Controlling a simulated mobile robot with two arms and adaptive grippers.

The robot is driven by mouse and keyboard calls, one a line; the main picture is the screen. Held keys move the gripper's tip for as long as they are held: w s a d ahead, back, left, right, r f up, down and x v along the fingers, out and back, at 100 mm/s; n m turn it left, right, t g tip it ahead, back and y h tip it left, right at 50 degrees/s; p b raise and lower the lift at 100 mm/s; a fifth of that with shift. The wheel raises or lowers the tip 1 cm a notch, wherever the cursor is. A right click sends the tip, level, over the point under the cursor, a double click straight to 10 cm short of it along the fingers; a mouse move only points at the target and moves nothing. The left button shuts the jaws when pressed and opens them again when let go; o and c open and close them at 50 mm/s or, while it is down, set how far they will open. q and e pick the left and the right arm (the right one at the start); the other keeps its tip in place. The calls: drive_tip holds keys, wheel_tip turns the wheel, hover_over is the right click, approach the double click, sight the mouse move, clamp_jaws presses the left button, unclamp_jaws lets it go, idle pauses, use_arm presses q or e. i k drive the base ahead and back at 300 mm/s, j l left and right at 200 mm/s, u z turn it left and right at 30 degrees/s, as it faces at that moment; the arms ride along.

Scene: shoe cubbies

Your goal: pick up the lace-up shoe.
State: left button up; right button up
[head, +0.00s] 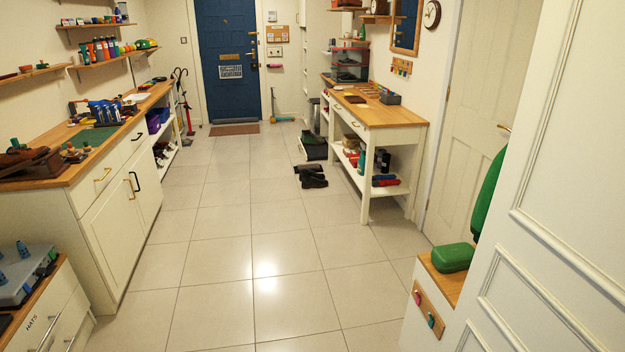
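I cannot pick out a lace-up shoe for certain at this distance. A pair of dark footwear (312,178) lies on the tiled floor near the right-hand bench, too small to show laces. Some small shoe-like items (161,157) sit on the low open shelves beyond the left cabinet, partly hidden by its end. A dark brown item (22,160), perhaps a shoe on a wooden stand, is on the left counter's near end. Neither of my grippers is in view.
The tiled floor (225,235) is clear down the middle to the blue door (229,60). The left counter (95,150) and the right bench (400,113) line the sides. A white panelled door (545,240) and a green case (452,257) stand near right.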

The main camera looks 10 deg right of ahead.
sight(311, 182)
drive_tip(key=z, duration=0.3)
drive_tip(key=i, duration=1.8)
drive_tip(key=i+j, duration=0.1)
drive_tip(key=i, duration=1.7)
drive_tip(key=i+j, duration=0.1)
drive_tip(key=i, duration=3.5)
